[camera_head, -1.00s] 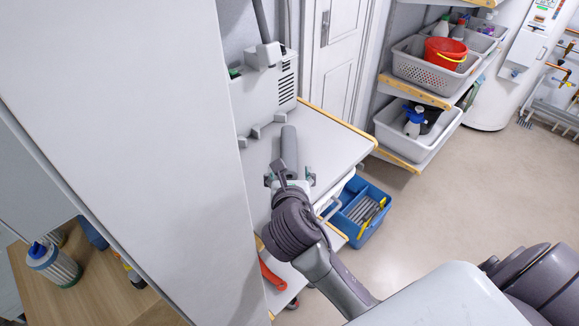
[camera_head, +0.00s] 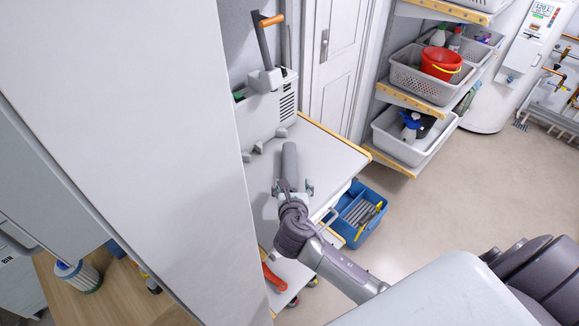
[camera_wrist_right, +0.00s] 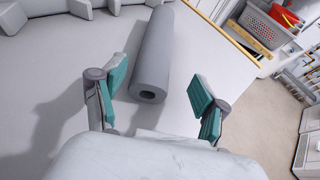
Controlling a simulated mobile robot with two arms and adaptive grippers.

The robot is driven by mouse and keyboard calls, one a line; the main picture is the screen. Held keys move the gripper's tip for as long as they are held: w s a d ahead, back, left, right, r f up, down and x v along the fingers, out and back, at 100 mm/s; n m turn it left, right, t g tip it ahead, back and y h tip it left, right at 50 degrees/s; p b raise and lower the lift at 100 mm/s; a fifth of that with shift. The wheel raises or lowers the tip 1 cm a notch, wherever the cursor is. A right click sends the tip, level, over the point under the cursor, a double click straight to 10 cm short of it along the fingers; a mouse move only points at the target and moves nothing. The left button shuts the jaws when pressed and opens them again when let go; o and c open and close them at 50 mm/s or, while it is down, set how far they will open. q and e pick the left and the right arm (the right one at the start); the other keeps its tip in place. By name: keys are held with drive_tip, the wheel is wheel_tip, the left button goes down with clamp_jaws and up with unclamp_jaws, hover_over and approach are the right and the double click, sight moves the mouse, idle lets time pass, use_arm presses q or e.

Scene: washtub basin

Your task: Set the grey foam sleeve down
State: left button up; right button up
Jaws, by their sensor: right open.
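The grey foam sleeve (camera_head: 289,163) is a hollow tube lying on the pale worktop (camera_head: 328,150). In the right wrist view the sleeve (camera_wrist_right: 153,55) lies lengthwise, its open end facing my gripper. My right gripper (camera_head: 293,190) is at the sleeve's near end. In the right wrist view the teal pads of the right gripper (camera_wrist_right: 158,95) are wide apart, with the sleeve's end between and just ahead of them, apart from both pads. My left gripper is not in view.
A grey machine with an orange-tipped handle (camera_head: 265,97) stands at the back of the worktop. A blue tool bin (camera_head: 360,215) is on the floor to the right. Shelves with grey baskets (camera_head: 412,140) stand farther right. A tall white panel (camera_head: 130,130) blocks the left.

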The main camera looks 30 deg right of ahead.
sight(290, 180)
drive_tip(key=shift+w, duration=0.4)
drive_tip(key=x, duration=0.4)
drive_tip(key=shift+w+f+p, duration=0.2)
drive_tip(key=shift+w+p, duration=0.2)
drive_tip(key=shift+s+a+r, duration=0.1)
drive_tip(key=shift+c, duration=1.2)
drive_tip(key=c, duration=0.9)
drive_tip(key=shift+r, duration=0.1)
wheel_tip(290, 180, up, 4)
drive_tip(key=shift+s+r, duration=0.15)
drive_tip(key=s+d+r, duration=0.6)
drive_tip(key=s, duration=0.2)
drive_tip(key=s+a+r+n+y+b, duration=0.1)
drive_tip(key=a+r+y, duration=0.1)
drive_tip(key=a, duration=0.2)
drive_tip(key=s+a+r+n+t+y+b, duration=0.1)
drive_tip(key=s+a+r+n+y, duration=0.1)
drive_tip(key=a, duration=0.3)
drive_tip(key=s+a+r+n+y+b, duration=0.1)
drive_tip(key=a+r+n, duration=0.1)
drive_tip(key=a, duration=0.2)
drive_tip(key=shift+s+a+r+y, duration=0.15)
drive_tip(key=shift+s+a+y, duration=0.15)
drive_tip(key=shift+a+y, duration=0.1)
